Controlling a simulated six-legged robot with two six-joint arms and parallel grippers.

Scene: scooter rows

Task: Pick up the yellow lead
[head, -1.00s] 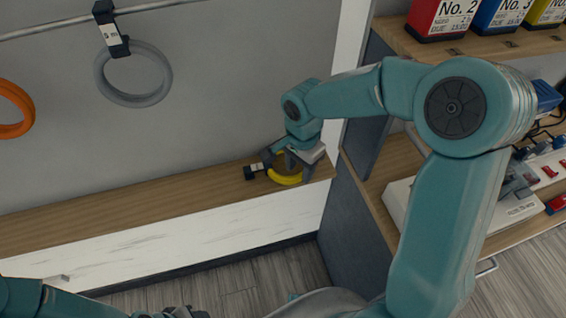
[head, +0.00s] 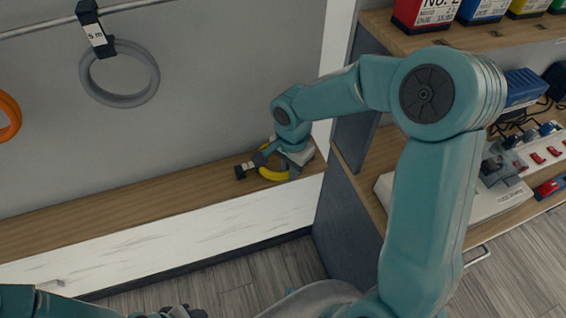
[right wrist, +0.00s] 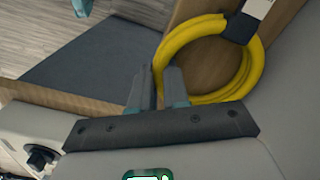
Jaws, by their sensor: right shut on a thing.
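The yellow lead (head: 268,174) is a coiled ring on the wooden ledge (head: 120,205), near its right end. Its black strap with a white tag (head: 247,168) points left. In the right wrist view the lead (right wrist: 183,37) is a thick yellow ring with the dark strap (right wrist: 240,27) at its upper right. My right gripper (right wrist: 157,88) is shut on the left side of the ring, which passes between its fingers. In the head view the right gripper (head: 284,172) hides part of the lead. My left gripper (head: 180,313) is only partly visible at the bottom edge.
A grey lead (head: 119,101) hangs from a rail (head: 142,4) by a strap marked 5 m. An orange lead (head: 9,117) is at the left edge. A shelf unit (head: 350,195) with boxes and a power strip stands close right of the ledge.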

